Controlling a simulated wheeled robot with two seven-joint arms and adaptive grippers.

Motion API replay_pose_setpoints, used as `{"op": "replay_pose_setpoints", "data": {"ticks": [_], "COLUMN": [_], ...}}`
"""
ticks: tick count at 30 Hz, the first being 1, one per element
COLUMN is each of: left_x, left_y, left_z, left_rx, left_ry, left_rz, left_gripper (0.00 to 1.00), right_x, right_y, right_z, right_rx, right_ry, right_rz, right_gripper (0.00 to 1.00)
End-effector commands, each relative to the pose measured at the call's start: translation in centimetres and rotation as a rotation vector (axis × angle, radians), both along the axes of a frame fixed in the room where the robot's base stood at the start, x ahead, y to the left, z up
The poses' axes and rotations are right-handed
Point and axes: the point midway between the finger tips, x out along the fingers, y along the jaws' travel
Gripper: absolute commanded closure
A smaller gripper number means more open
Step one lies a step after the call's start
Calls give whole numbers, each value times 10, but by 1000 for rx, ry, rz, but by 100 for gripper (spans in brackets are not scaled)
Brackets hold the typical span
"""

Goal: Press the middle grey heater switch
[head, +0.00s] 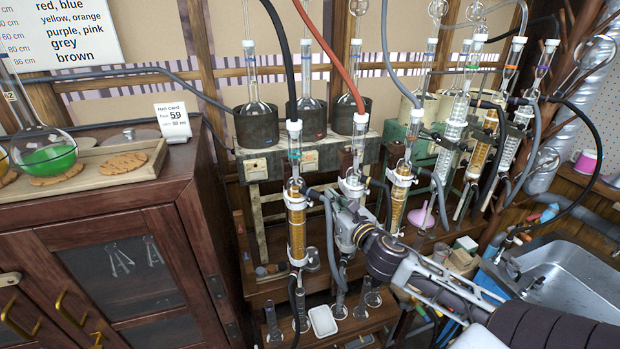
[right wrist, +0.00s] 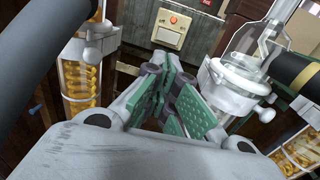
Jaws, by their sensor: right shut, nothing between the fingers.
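Three dark grey heaters stand in a row on the rear bench in the head view; the middle heater (head: 306,118) has a round flask on it. A pale switch plate (head: 308,158) shows on the bench front below it. My right gripper (right wrist: 172,78) is shut and empty, apart from the plate. In the head view its body (head: 346,226) hides its fingertips. My left gripper is out of view.
A condenser with an orange coil (head: 297,222) stands just left of my right gripper, and a glass joint with a white clamp (right wrist: 232,82) close on its right. Black and red hoses hang around. A wooden cabinet (head: 100,205) is at left, a metal sink (head: 565,275) at right.

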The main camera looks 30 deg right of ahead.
Motion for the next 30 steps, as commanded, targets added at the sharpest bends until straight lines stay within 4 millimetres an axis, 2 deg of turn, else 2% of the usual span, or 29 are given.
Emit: {"op": "replay_pose_setpoints", "data": {"ticks": [30], "left_x": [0], "left_y": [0], "left_z": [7], "left_rx": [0], "left_ry": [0], "left_rz": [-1], "left_gripper": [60], "right_x": [51], "right_y": [-5], "right_z": [2], "right_rx": [0], "right_ry": [-2], "right_rz": [0], "right_gripper": [100]}}
